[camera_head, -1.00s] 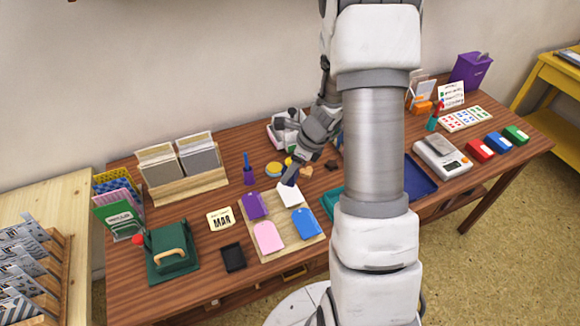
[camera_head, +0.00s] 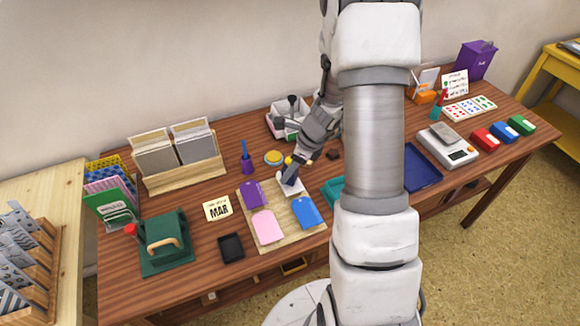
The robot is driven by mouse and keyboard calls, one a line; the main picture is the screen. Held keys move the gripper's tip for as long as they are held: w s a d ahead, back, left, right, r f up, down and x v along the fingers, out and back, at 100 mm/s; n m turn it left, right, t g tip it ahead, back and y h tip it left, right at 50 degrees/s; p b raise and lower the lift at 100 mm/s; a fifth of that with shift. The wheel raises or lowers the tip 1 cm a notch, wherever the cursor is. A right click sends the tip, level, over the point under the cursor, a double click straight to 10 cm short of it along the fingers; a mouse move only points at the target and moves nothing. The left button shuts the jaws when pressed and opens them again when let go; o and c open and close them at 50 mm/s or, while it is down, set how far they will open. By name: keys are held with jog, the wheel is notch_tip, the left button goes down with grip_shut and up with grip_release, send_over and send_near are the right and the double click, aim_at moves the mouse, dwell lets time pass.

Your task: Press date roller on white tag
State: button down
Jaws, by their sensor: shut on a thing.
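The white tag (camera_head: 283,190) lies at the back right of a light wooden board (camera_head: 282,237), beside a purple tag (camera_head: 253,195), a pink tag (camera_head: 267,228) and a blue tag (camera_head: 306,212). My gripper (camera_head: 291,175) is over the white tag and covers part of it. It is shut on a small dark thing, likely the date roller, mostly hidden by the fingers. I cannot tell whether the held thing touches the tag.
A green press (camera_head: 164,245) and a black pad (camera_head: 231,248) stand to the left. A MAR card (camera_head: 217,209), a purple cup (camera_head: 247,167) and a yellow tin (camera_head: 274,158) are near the board. A white bin (camera_head: 283,123) stands behind my gripper. A scale (camera_head: 447,150) is to the right.

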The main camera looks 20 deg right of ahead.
aim_at(290, 160)
jog(key=shift+f+b, duration=0.45)
jog(key=shift+f, duration=0.15)
dwell(1.5)
jog(key=shift+r, duration=0.1)
jog(key=shift+r+p, duration=3.15)
jog(key=shift+r, duration=0.3)
